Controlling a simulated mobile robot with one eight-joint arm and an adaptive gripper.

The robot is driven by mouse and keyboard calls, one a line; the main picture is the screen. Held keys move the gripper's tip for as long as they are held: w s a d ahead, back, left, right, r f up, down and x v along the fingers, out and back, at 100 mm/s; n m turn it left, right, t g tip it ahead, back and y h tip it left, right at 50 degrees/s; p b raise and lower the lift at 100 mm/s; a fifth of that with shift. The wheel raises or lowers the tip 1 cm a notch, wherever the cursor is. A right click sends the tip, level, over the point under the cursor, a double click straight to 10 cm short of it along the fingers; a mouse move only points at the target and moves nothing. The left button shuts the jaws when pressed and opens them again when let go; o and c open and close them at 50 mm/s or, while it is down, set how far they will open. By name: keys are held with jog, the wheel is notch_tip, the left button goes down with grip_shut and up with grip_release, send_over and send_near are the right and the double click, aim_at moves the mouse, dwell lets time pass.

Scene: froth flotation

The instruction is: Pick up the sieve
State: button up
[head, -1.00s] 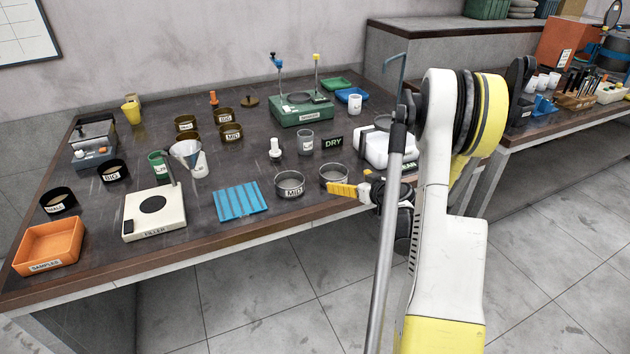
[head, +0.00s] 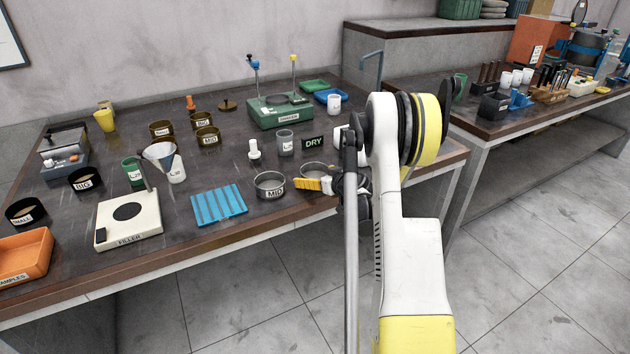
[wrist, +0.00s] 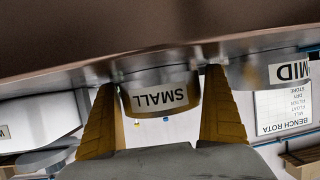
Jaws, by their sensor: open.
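The sieve with the SMALL label (wrist: 160,96) is a short metal ring. In the wrist view it is between my two yellow fingers. In the head view a metal sieve (head: 313,168) stands near the front edge of the bench, right of the sieve labelled MID (head: 269,186). My gripper (head: 308,184) is low at its near side, with one yellow finger in front of it. In the wrist view my gripper (wrist: 160,77) is open, a finger on each side of the sieve. I cannot tell whether they touch it. The head view hides the sieve's label and lower front.
The MID sieve stands close on the left, with a blue ribbed tray (head: 218,204) beyond it. A grey cup (head: 285,142), a DRY sign (head: 314,142) and a green device (head: 279,110) stand behind. The bench's front edge (head: 235,237) is close by.

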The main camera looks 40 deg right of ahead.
jog(key=c, duration=1)
jog(key=shift+r, duration=0.1)
jog(key=shift+c, duration=0.2)
